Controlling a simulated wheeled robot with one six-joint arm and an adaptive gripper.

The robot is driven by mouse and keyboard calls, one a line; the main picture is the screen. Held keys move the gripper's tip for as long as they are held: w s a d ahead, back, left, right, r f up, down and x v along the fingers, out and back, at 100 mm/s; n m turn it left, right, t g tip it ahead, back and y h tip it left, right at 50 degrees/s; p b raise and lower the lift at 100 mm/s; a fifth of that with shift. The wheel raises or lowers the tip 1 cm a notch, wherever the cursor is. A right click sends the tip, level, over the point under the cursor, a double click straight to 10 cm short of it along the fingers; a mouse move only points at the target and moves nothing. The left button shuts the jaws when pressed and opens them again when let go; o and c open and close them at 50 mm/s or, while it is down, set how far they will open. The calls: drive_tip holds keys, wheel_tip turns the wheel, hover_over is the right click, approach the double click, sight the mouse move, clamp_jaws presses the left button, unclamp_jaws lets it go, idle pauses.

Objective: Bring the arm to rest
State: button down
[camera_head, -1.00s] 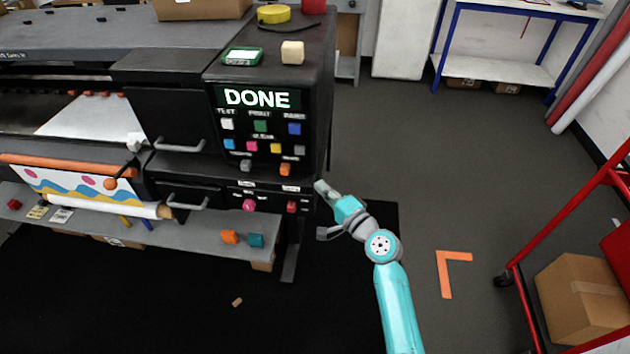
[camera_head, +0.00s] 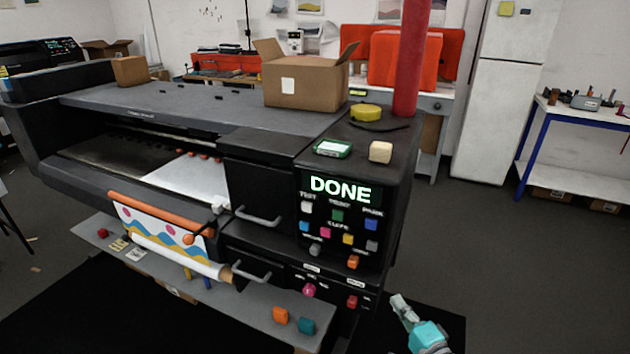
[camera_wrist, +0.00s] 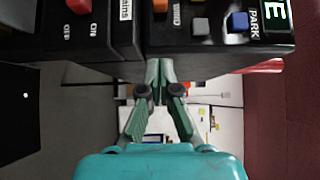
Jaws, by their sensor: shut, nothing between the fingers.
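My gripper (camera_head: 400,304) is at the lower right in the head view, just right of the printer's control panel (camera_head: 341,220). Its fingers (camera_wrist: 160,75) show in the wrist view, shut with nothing between them, close below the panel's edge. The turquoise wrist (camera_head: 428,337) shows at the bottom of the head view; the rest of my arm is out of frame. The panel screen reads DONE (camera_head: 340,190), with several coloured buttons below it. In the wrist view a blue button (camera_wrist: 237,21) labelled PARK sits right of the fingers.
The black printer (camera_head: 250,180) fills the middle, with an open cardboard box (camera_head: 300,85) on top. A grey shelf (camera_head: 240,305) runs below it. A white cabinet (camera_head: 497,110) and a blue-legged table (camera_head: 560,150) stand behind. Dark floor at the right is clear.

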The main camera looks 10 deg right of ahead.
drive_tip(key=s+a+f+n+g+h, duration=0.1)
drive_tip(key=s+a+f+n, duration=0.15)
drive_tip(key=s, duration=0.55)
drive_tip(key=s+a+f+n+g+h, duration=0.1)
drive_tip(key=s+a+f+h, duration=0.2)
drive_tip(key=s, duration=0.4)
drive_tip(key=s+a+f+n+g, duration=0.1)
drive_tip(key=s+a+f+n, duration=0.1)
drive_tip(key=s+f, duration=0.45)
drive_tip(key=s+a+r+n, duration=0.1)
drive_tip(key=s+r+n, duration=0.2)
drive_tip(key=s, duration=0.4)
drive_tip(key=s+a+r+n, duration=0.1)
drive_tip(key=s+r+n, duration=0.3)
drive_tip(key=s, duration=0.3)
drive_tip(key=s+a+r+n+y, duration=0.1)
drive_tip(key=s+a+r+n, duration=0.1)
drive_tip(key=s+r, duration=0.3)
drive_tip(key=shift+s+n, duration=0.85)
drive_tip(key=shift+s, duration=0.25)
